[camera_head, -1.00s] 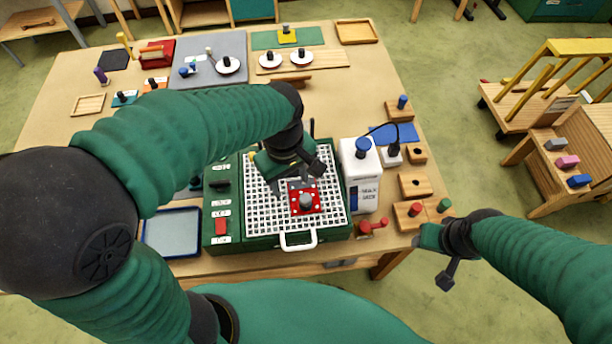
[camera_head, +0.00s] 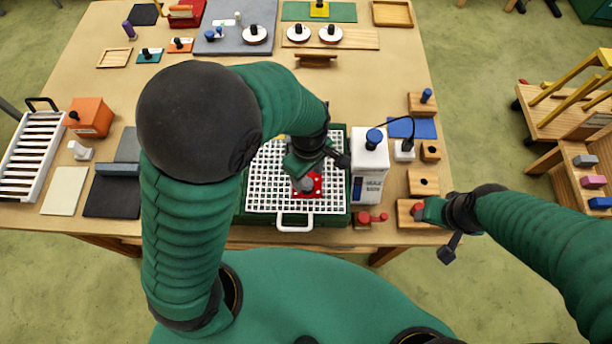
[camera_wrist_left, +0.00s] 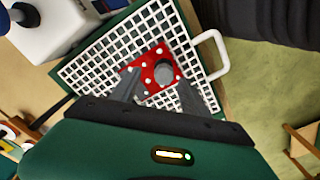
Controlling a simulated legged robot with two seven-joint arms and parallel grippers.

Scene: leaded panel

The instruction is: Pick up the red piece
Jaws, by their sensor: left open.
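The red piece (camera_head: 314,181) is a red square with white dots and a grey round knob. It lies on the white grid (camera_head: 265,180) of a green case. It also shows in the left wrist view (camera_wrist_left: 153,72), where the grey knob is in plain sight. My left gripper (camera_head: 322,172) is open above the grid at the red piece, partly covering it in the head view. My right gripper (camera_head: 440,228) is at the table's front right edge, beside a wooden block.
A white box with a blue knob (camera_head: 370,165) stands right of the case. Wooden blocks (camera_head: 422,182) line the right edge. A white rack (camera_head: 35,150) and an orange box (camera_head: 90,117) are at the left. The middle of the table behind the case is fairly clear.

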